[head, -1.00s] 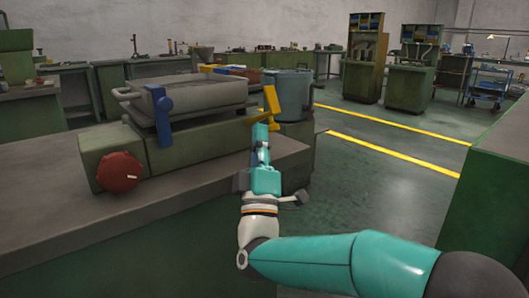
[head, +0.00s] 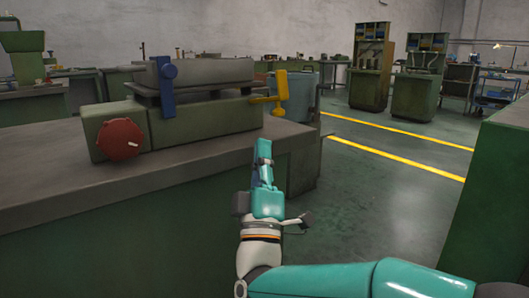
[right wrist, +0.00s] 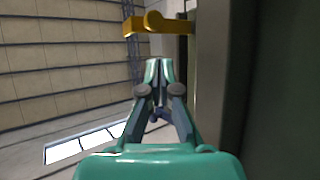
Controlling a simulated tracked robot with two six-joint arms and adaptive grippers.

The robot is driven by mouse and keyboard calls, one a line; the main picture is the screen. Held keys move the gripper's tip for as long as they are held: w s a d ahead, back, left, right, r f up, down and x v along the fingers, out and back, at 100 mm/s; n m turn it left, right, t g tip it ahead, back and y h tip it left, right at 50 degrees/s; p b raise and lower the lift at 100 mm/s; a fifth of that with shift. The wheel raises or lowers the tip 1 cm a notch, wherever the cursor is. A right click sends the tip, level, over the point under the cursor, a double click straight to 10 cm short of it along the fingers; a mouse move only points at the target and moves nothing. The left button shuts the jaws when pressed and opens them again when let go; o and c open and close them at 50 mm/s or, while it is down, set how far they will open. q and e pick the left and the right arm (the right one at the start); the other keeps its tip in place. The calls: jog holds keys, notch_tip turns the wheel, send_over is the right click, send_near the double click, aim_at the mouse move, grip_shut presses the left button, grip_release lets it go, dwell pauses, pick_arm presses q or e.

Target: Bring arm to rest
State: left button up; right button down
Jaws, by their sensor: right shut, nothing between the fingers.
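My right gripper (head: 264,152) is shut and empty in the head view. It points up and away in front of the right end of the grey-topped bench, apart from the machine on it. In the right wrist view the same gripper (right wrist: 158,70) shows with its fingers together. A yellow lever (head: 281,90) on the machine's right end is above and beyond the gripper; a yellow part also shows at the top of the right wrist view (right wrist: 155,25). My left gripper is not in view.
The green machine (head: 205,125) with a red knob (head: 120,139) and blue lever (head: 167,85) stands on the bench (head: 60,190). A green cabinet (head: 500,190) stands at the right. Open floor (head: 385,200) lies between.

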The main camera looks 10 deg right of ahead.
jog(key=shift+v, duration=0.9)
